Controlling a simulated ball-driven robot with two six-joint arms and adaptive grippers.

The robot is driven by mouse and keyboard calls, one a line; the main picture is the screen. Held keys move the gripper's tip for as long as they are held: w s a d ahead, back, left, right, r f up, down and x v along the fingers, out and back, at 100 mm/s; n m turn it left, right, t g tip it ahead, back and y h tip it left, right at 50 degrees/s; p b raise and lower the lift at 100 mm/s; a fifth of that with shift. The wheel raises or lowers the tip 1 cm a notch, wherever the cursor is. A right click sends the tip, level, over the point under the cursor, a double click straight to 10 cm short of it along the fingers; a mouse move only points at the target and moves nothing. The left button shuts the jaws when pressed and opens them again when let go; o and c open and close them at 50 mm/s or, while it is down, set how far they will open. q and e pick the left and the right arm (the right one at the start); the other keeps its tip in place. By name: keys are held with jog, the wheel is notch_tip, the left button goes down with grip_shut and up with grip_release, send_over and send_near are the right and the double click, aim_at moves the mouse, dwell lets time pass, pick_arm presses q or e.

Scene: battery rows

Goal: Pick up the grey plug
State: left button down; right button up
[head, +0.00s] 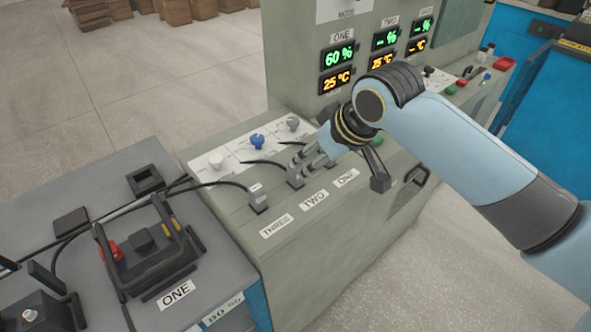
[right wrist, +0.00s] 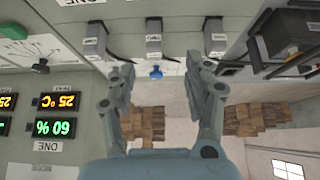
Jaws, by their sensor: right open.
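Grey block-shaped plugs with black cables stand on the sloped panel (head: 330,225). One is the plug by label THREE (head: 259,198); another is the plug by label TWO (head: 295,178), partly behind my fingers. The right wrist view shows three such blocks: left (right wrist: 95,40), middle (right wrist: 153,45) and right (right wrist: 214,40). A small light-grey knob-like piece (head: 292,124) sits behind them, beside a blue one (head: 257,141) and a white one (head: 216,160). I cannot tell which grey piece is meant. My right gripper (head: 306,165) is open over the panel, nothing between its fingers (right wrist: 161,70). My left gripper is out of view.
A display cabinet (head: 297,60) rises behind the panel. At the left, a grey bench (head: 75,180) carries a black handled battery (head: 152,250) with cables. Boxes (head: 190,10) lie on the far floor.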

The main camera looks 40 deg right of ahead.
send_over(296, 179)
jog(key=s, duration=0.1)
jog(key=f, duration=0.4)
jog(key=shift+s+d+f, duration=0.15)
jog(key=shift+d, duration=0.25)
jog(key=x, duration=0.5)
jog(key=shift+w+d+f, duration=0.2)
jog(key=shift+w+d, duration=0.05)
jog(key=shift+w, duration=0.05)
jog(key=shift+s, duration=0.1)
grip_shut()
